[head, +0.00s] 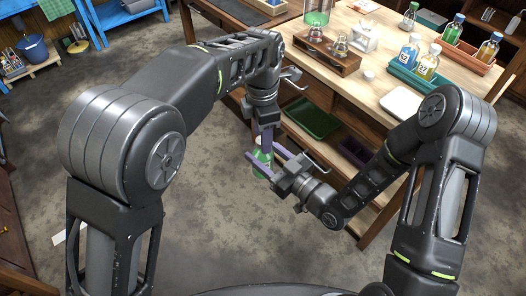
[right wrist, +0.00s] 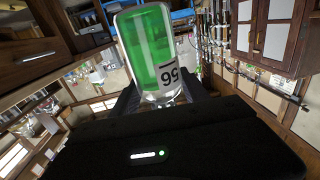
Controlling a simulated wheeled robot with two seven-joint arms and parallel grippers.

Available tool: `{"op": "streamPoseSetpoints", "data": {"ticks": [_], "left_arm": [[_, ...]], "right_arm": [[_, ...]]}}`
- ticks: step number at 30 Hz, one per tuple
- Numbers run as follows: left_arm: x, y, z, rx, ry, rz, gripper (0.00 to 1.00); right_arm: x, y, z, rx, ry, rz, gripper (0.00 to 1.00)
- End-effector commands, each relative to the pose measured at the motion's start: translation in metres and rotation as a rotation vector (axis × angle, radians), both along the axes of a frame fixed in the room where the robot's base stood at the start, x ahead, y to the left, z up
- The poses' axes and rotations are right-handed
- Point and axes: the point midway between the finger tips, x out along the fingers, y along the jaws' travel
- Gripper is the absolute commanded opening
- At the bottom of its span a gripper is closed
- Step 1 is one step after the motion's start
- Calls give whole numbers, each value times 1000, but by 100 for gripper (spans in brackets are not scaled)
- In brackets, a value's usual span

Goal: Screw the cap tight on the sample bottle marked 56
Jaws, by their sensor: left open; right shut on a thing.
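The sample bottle (head: 261,157) holds green liquid and is held above the floor in front of the bench. In the right wrist view the bottle (right wrist: 148,52) carries a white label marked 56, shown upside down. Whether a cap sits on the bottle's neck is hidden. A small white cap-like piece (head: 368,75) lies on the bench top.
The wooden bench (head: 375,90) carries a teal rack (head: 412,84) with bottles, a red tray (head: 468,57) with bottles, a white tray (head: 401,104) and a wooden stand (head: 326,53). A green tray (head: 313,118) sits on its lower shelf.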

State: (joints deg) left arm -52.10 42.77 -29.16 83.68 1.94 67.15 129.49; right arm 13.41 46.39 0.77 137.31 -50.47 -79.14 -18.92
Motion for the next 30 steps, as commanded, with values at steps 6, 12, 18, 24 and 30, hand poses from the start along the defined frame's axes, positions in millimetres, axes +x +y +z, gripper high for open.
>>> {"op": "streamPoseSetpoints", "data": {"ticks": [6,12,18,24,30], "left_arm": [[0,0,-7,0,0,0,48],[0,0,-7,0,0,0,46],[0,0,-7,0,0,0,29],[0,0,-7,-1,0,0,13],[0,0,-7,-1,0,0,0]], "right_arm": [[0,0,1,1,-2,0,0],[0,0,1,1,-2,0,0],[0,0,1,1,-3,0,0],[0,0,1,1,-2,0,0],[0,0,1,1,-2,0,0]]}}
